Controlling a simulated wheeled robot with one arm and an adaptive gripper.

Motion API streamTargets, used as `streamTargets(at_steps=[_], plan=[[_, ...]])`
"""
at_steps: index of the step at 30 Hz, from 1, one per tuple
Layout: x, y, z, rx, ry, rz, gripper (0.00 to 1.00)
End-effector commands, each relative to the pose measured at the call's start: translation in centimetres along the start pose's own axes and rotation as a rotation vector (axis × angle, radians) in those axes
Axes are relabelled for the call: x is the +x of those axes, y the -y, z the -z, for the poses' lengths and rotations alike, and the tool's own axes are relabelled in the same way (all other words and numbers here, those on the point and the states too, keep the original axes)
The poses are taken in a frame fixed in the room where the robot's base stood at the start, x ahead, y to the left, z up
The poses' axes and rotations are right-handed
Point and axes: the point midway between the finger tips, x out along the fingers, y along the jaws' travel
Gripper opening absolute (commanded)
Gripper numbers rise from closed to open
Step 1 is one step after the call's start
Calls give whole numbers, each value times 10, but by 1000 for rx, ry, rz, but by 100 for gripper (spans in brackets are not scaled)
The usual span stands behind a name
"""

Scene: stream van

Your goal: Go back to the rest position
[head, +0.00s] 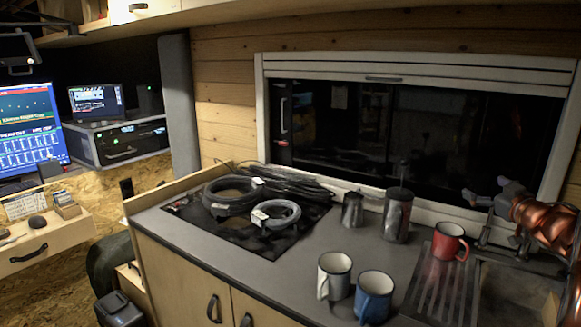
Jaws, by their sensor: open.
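My gripper (486,189) is at the right edge of the head view, at the end of my copper-coloured arm. Its grey fingers are apart and point left, in front of the window's lower right part. I see nothing between them. Part of my arm is cut off by the right edge of the view.
A white mug (334,276) and a blue mug (374,297) stand at the counter's (286,277) front. A metal canister (397,214) and a small jug (352,210) stand near the window. Coiled cables (232,196) lie on the dark hob. A sink (513,297) is below my arm.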

Motion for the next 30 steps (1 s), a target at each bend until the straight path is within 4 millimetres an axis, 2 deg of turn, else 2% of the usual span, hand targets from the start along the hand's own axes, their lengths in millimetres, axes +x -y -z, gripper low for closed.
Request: streamTargets(at_steps=[1,4,11,14,23,30], plan=[[2,1,10,-7,21,-36,98],[2,0,18,-11,74,-112,98],[-11,9,23,8,223,-259,98],[-23,18,20,25,300,-310,98],[-74,67,1,98,564,-390,98],[-131,129,-20,163,804,-373,98]])
